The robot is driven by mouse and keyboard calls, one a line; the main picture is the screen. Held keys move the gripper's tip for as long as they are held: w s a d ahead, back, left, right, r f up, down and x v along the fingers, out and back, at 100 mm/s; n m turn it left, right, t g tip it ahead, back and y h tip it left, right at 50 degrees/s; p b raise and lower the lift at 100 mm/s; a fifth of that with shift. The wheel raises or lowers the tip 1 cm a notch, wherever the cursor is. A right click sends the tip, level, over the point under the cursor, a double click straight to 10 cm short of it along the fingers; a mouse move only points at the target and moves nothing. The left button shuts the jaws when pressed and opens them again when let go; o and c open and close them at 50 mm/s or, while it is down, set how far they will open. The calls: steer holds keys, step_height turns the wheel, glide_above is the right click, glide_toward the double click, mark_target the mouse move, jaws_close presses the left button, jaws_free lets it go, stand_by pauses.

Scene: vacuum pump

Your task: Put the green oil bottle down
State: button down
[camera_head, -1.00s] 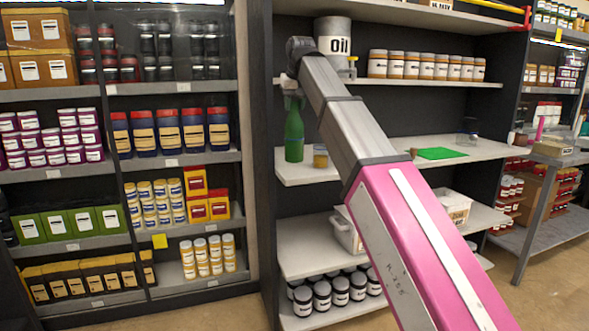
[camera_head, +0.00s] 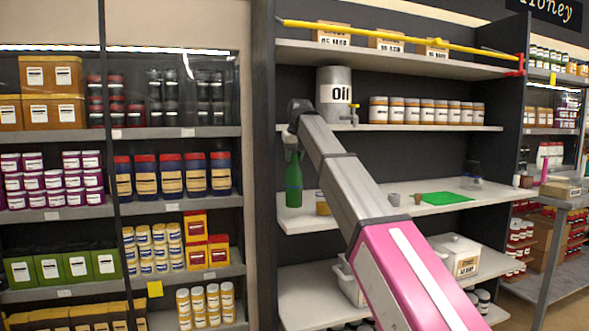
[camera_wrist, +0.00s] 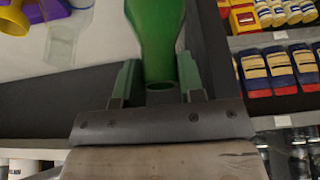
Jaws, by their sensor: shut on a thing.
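The green oil bottle (camera_head: 294,182) is upright at the left end of the middle shelf board (camera_head: 340,218) in the head view. My gripper (camera_head: 292,147) is shut on its upper part. In the wrist view, the green bottle (camera_wrist: 157,40) stands between my two green fingers (camera_wrist: 158,80), with its neck end toward the palm. Its base is out of the wrist view. I cannot tell whether the base touches the board or hangs just above it.
A small yellowish jar (camera_head: 322,204) stands just right of the bottle. A green mat (camera_head: 445,198) lies farther right. An oil drum with a tap (camera_head: 336,95) stands on the shelf above. A dark upright panel (camera_head: 264,200) bounds the left side.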

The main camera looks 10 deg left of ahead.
mark_target(295, 167)
steer(key=shift+w+f, duration=0.3)
steer(key=shift+w, duration=0.1)
steer(key=shift+f, duration=2)
steer(key=c, duration=0.7)
jaws_free()
steer(key=v, duration=1.2)
steer(key=shift+s, duration=0.15)
